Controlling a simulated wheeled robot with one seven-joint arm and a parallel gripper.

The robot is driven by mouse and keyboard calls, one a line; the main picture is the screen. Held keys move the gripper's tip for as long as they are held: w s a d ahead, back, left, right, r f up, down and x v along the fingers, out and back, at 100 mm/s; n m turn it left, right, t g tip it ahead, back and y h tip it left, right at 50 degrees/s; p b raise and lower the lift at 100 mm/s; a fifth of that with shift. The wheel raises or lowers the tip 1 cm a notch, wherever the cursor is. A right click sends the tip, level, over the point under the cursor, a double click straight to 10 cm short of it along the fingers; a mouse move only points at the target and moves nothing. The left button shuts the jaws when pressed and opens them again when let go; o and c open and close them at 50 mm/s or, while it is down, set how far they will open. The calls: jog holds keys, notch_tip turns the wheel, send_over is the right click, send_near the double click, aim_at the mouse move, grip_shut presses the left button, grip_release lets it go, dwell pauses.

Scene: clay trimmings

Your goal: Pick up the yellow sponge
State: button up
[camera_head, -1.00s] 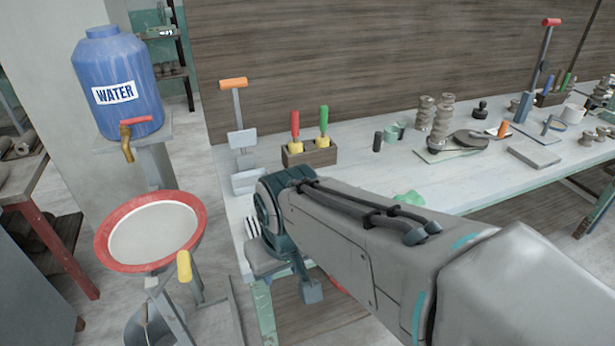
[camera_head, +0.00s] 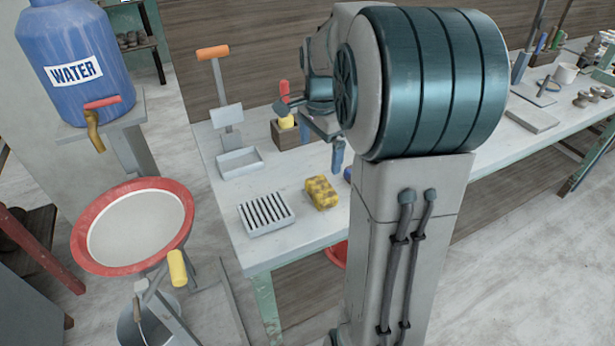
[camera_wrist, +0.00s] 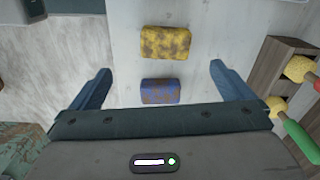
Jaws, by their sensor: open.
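The yellow sponge (camera_head: 321,193), stained with brown blotches, lies flat on the pale worktable (camera_head: 225,200) near its front edge. It also shows in the wrist view (camera_wrist: 166,43), at the top centre. A blue sponge (camera_wrist: 161,91) with brown stains lies beside it, nearer my gripper in that view; in the head view my arm hides most of it. My gripper (camera_wrist: 155,78) is open and empty, its two blue fingers apart, with the blue sponge between them in the picture and the yellow one beyond. In the head view the gripper (camera_head: 320,145) is above the table, partly hidden by my arm.
A grey slatted rack (camera_head: 266,213) and a shallow metal tray with an orange-handled stand (camera_head: 240,163) are left of the sponge. A wooden box (camera_head: 290,134) with handled tools stands behind. A red-rimmed basin (camera_head: 85,262) is left of the table.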

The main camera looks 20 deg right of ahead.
jog(key=w+d+f+m, duration=0.1)
jog(key=w+d+m, duration=0.1)
send_over(321, 186)
notch_tip(321, 186, down, 8)
jog(key=shift+s+d+f, duration=0.1)
jog(key=shift+d+f, duration=0.05)
jog(key=shift+f, duration=2.7)
jog(key=c, duration=0.8)
